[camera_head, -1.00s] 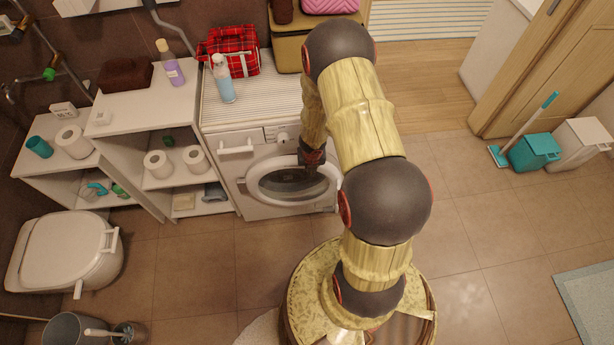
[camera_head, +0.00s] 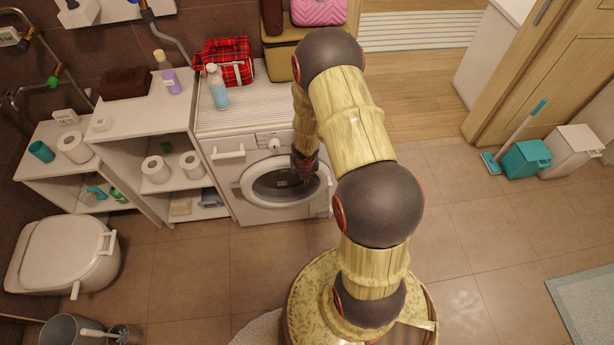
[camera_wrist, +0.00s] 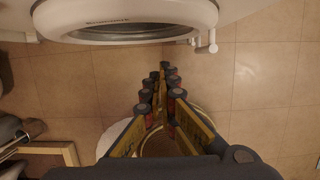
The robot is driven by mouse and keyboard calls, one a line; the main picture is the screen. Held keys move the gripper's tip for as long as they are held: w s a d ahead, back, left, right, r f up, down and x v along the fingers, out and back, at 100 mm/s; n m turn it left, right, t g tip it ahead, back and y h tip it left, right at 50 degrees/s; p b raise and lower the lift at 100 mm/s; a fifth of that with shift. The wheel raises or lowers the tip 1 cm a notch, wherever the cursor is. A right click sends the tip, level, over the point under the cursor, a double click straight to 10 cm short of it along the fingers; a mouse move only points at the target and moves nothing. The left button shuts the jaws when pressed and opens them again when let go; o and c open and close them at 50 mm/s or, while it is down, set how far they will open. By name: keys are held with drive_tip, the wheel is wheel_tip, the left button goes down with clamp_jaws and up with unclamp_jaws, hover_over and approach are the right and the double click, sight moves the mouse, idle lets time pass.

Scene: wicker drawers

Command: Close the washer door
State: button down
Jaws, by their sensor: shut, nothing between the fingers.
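The washer (camera_head: 225,175) is a white front-loader below a ribbed white top. Its round door (camera_head: 250,195) has a white ring and dark glass, and faces the room. I cannot tell whether it is fully flush or slightly ajar. The door (camera_wrist: 120,38) also shows along the top edge in the wrist view, with a small white fitting at its right. My gripper (camera_head: 303,176) is in front of the upper right part of the door in the head view. In the wrist view my gripper (camera_wrist: 168,68) is shut and empty, its fingertips just below the ring. Contact is unclear.
A white shelf (camera_head: 140,118) with toilet rolls stands left of the washer. A toilet (camera_head: 62,250) is at the far left. Teal (camera_head: 526,160) and white bins stand at right.

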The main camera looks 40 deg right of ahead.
drive_tip(key=p+v, duration=0.3)
drive_tip(key=v, duration=0.4)
drive_tip(key=shift+r, duration=0.35)
drive_tip(key=shift+w, duration=0.1)
